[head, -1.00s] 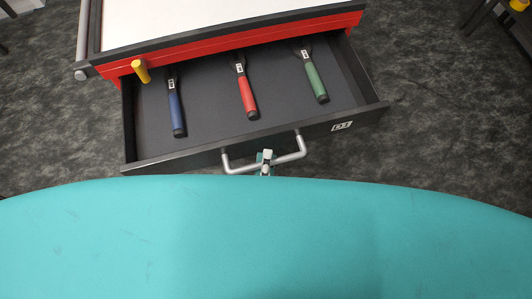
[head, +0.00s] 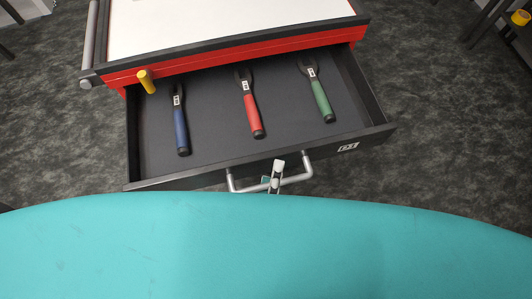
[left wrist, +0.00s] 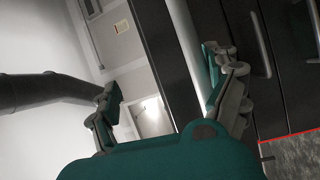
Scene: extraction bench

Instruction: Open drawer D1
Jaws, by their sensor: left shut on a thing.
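Drawer D1 (head: 220,160) is a dark drawer standing well open from the red cabinet, with a D1 label (head: 348,147) on the right of its front. Its grey bar handle (head: 298,178) is on the front; a grey bar (left wrist: 192,45) also shows in the left wrist view. My left gripper (head: 275,180) is shut on the handle near its middle; its two fingers also show in the left wrist view (left wrist: 168,95). My right gripper is in neither view.
Inside the drawer lie tools with blue (head: 181,130), red (head: 254,117) and green (head: 322,100) grips. A yellow peg (head: 147,81) stands at the cabinet's front left. My turquoise body fills the near side.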

